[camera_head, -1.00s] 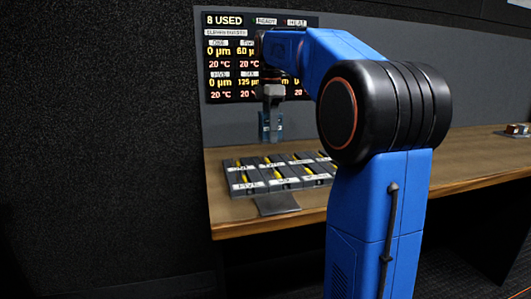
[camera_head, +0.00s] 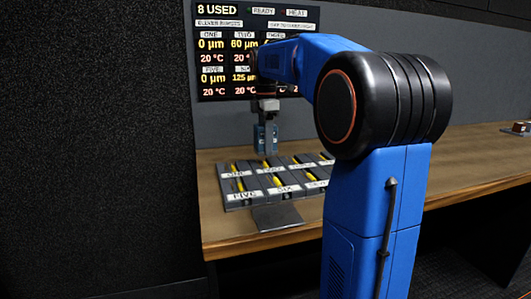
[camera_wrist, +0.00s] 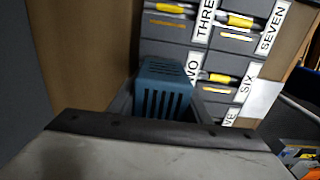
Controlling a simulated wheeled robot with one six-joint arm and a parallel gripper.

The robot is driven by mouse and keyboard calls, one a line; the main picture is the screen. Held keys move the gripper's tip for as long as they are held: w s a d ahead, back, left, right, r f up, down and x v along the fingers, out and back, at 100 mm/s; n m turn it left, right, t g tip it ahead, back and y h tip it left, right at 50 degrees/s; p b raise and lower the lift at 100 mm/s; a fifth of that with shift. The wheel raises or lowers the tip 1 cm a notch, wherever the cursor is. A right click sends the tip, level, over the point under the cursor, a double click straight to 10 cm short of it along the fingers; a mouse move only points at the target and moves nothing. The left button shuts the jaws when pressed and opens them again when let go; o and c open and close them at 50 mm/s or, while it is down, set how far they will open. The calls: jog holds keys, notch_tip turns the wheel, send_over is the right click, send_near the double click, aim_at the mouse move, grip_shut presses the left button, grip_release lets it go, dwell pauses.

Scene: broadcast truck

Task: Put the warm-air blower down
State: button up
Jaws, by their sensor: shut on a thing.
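The warm-air blower (camera_head: 265,138) is a small teal-blue block held upright under my gripper (camera_head: 267,118) in the head view. It hangs over the back part of the bench, behind the tray of labelled slots. In the wrist view the blower (camera_wrist: 163,92) shows a slotted vent face between the dark fingers of my gripper (camera_wrist: 160,108), which are shut on it. Its lower end is close to the bench top; I cannot tell whether it touches.
A dark grey tray (camera_head: 240,202) on the wooden bench (camera_head: 225,233) has several numbered slots with yellow pieces. A grey plate (camera_head: 277,217) lies at its front. A display board (camera_head: 224,22) stands behind. The bench to the right is mostly clear.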

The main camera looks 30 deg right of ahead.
jog(key=shift+f, duration=1.55)
jog(key=shift+f, duration=0.2)
jog(key=o, duration=1.3)
notch_tip(320, 180, up, 12)
jog(key=shift+r, duration=0.2)
jog(key=shift+s, duration=0.1)
